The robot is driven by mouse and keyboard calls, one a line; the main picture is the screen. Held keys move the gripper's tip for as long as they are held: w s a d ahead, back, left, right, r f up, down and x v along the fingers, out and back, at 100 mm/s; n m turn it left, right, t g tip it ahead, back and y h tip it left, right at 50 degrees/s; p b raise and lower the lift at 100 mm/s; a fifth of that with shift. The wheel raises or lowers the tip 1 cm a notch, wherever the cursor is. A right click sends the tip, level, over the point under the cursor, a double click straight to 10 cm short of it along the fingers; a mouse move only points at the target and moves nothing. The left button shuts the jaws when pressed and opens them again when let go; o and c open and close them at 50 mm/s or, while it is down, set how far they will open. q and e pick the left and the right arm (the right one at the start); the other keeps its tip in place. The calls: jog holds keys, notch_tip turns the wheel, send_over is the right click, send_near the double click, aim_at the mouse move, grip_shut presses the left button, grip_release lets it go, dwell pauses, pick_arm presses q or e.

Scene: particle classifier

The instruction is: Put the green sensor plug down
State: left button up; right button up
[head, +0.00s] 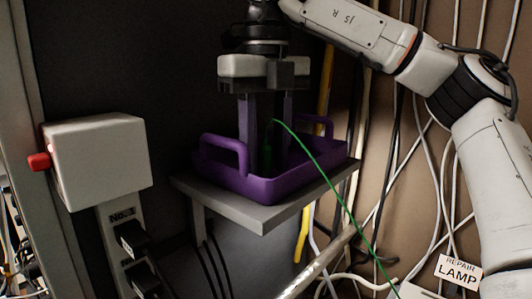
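The green sensor plug (267,157) is a small dark green piece, upright inside the purple tray (270,190). Its thin green cable rises from its top and runs down to the lower right. My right gripper (266,150) points straight down into the tray, with its fingers on either side of the plug. The fingers stand apart, with a gap that looks wider than the plug. The plug's lower end seems to be at the tray floor, but shadow makes contact hard to judge. My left gripper is out of view.
The tray sits on a grey shelf (265,217) and has a raised handle at each end. A white box (97,160) with a red button (39,162) stands at left, above black plugs (133,238). Loose cables and a "REPAIR LAMP" tag (459,272) are at right.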

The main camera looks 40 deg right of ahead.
aim_at(266, 145)
jog(key=shift+r, duration=0.15)
notch_tip(266, 145, up, 8)
jog(key=shift+f, duration=0.1)
dwell(0.5)
jog(key=shift+c, duration=0.5)
